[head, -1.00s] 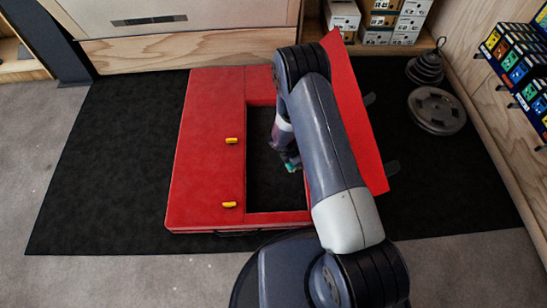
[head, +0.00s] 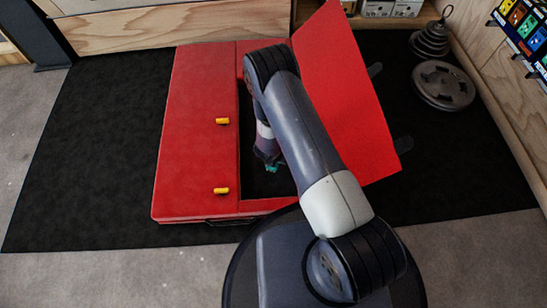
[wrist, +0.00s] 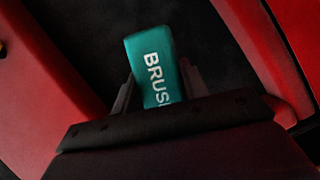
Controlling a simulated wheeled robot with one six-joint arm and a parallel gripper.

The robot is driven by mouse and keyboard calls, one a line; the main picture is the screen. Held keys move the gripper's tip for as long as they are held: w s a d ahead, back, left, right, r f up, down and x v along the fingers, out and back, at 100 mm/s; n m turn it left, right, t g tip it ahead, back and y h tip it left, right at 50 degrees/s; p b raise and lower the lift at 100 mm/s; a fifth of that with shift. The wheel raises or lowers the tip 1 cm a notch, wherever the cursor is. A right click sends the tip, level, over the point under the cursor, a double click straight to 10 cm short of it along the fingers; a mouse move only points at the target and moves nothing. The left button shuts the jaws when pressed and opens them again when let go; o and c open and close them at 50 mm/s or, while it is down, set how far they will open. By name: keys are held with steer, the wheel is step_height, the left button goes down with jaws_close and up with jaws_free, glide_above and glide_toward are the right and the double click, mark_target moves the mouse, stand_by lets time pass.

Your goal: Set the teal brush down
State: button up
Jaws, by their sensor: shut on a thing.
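The teal brush (wrist: 152,66), a block with white lettering, is between the two fingers of my gripper (wrist: 158,92) in the wrist view. My gripper is shut on it. In the head view a small teal patch of the brush shows at my gripper (head: 270,166), within the opening of the red case (head: 192,150). Dark floor of the case shows past the brush in the wrist view. I cannot tell whether the brush touches that floor. My arm hides part of the opening.
The case's red flap (head: 345,95) stands open on the right, close to my arm. Two yellow latches (head: 222,121) sit on the left part. The case lies on a black mat (head: 95,150). Weight plates (head: 443,85) lie at the right. The mat left of the case is clear.

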step_height(320, 180, down, 7)
steer(key=shift+r+b, duration=0.1)
steer(key=shift+b, duration=1.05)
steer(key=shift+f, duration=0.2)
steer(key=o, duration=0.9)
steer(key=shift+o, duration=0.2)
steer(key=shift+r, duration=0.1)
steer(key=shift+r, duration=0.15)
steer(key=p+v, duration=0.4)
steer(key=v, duration=0.8)
